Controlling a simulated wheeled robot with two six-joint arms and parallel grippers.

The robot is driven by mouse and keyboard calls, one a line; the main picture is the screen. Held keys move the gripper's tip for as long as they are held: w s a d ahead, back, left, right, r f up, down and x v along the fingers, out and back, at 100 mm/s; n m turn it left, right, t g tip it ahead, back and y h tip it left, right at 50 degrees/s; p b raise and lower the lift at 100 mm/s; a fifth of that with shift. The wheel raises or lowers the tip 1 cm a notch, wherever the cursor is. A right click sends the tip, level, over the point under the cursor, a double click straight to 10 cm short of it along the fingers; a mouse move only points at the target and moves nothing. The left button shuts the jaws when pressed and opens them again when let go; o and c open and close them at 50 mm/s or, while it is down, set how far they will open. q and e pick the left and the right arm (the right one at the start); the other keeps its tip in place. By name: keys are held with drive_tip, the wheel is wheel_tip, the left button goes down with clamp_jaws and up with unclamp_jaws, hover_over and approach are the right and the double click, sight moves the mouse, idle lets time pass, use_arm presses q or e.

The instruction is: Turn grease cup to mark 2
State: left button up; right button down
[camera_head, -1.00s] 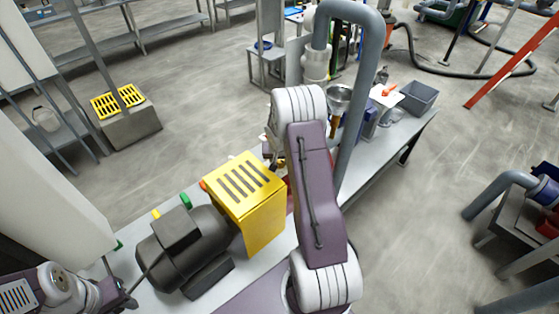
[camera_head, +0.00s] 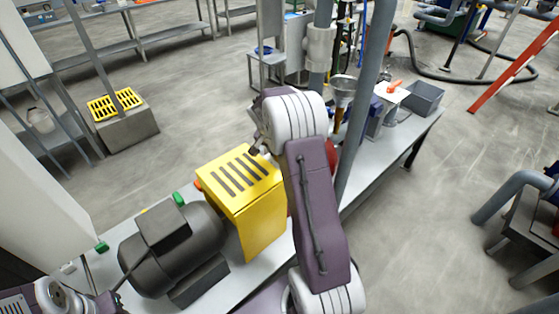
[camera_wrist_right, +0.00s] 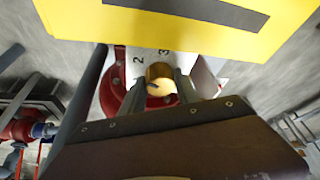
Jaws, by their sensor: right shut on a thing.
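In the right wrist view the brass-yellow grease cup (camera_wrist_right: 161,82) sits at a red housing (camera_wrist_right: 112,97). A white plate behind it carries the mark 2 (camera_wrist_right: 138,60) and the mark 3 (camera_wrist_right: 165,53). A small dark line shows on the cup; I cannot tell which mark it faces. My right gripper (camera_wrist_right: 162,90) has one finger on each side of the cup and is shut on it. In the head view my right arm hides the cup. My left gripper (camera_head: 108,302) is at the bottom left edge, partly cut off, away from the cup.
A yellow slotted guard (camera_head: 240,185) stands close to my right wrist, with a dark motor (camera_head: 175,250) to its left on the bench. A grey pipe (camera_head: 365,110) rises just right of my right arm. A grey bin (camera_head: 425,98) stands at the bench's far end.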

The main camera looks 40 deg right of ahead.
drive_tip(key=shift+m+b, duration=0.3)
drive_tip(key=shift+m, duration=0.3)
drive_tip(key=shift+g, duration=0.3)
drive_tip(key=c, duration=0.9)
unclamp_jaws()
drive_tip(key=v, duration=0.9)
